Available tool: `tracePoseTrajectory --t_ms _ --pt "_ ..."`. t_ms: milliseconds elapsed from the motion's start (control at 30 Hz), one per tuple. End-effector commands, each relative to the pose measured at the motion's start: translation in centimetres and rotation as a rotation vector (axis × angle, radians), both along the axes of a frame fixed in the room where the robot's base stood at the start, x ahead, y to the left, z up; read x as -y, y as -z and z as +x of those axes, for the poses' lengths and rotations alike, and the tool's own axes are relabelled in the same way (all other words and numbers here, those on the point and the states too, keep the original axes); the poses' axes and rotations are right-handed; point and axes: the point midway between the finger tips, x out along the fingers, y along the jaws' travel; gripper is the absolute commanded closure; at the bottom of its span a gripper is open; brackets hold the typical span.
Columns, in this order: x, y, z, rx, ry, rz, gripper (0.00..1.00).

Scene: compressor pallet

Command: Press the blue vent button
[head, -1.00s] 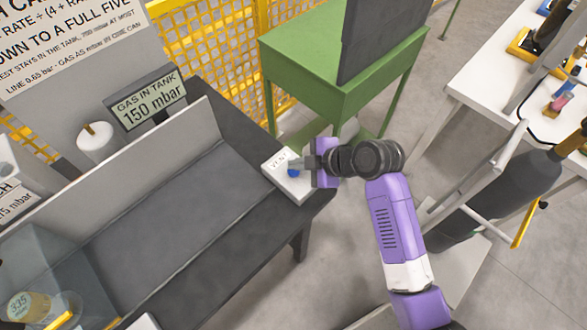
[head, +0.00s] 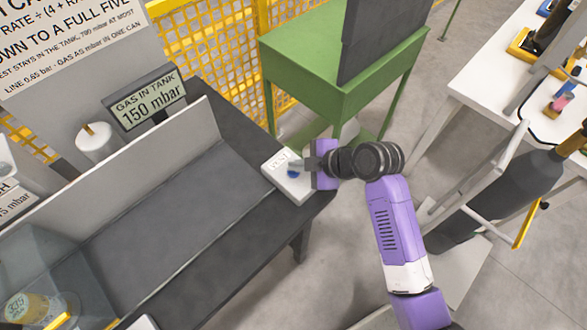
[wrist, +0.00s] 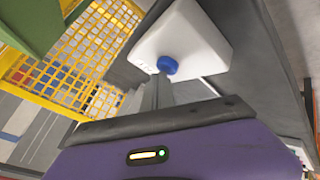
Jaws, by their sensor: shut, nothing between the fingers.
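The blue vent button (head: 292,173) is on a white box (head: 298,189) at the right end of the dark bench. In the wrist view the button (wrist: 167,65) stands out from the face of the white box (wrist: 190,38). My gripper (head: 302,165) is shut and empty, coming from the right with its fingertips at the button. In the wrist view my fingertips (wrist: 160,80) are right at the button's edge. I cannot tell whether they touch it. The fingers partly cover the box's label.
A display (head: 147,98) on the bench reads "GAS IN TANK 150 mbar". A green stand (head: 330,75) is behind my gripper, with a yellow mesh fence (head: 215,45) beyond. A gas cylinder (head: 500,200) and a white table (head: 490,75) are at right. Floor between is open.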

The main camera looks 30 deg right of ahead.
Motion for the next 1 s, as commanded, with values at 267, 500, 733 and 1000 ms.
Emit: tracePoseTrajectory --t_ms 267,500,733,1000 --pt "0.0 0.4 0.0 -0.001 0.0 -0.001 1.0" --pt "0.0 0.6 0.0 -0.002 0.001 0.0 1.0" --pt "0.0 0.6 -0.1 -0.002 0.0 0.0 1.0" --pt "0.0 -0.5 -0.1 -0.002 -0.001 -0.001 1.0"
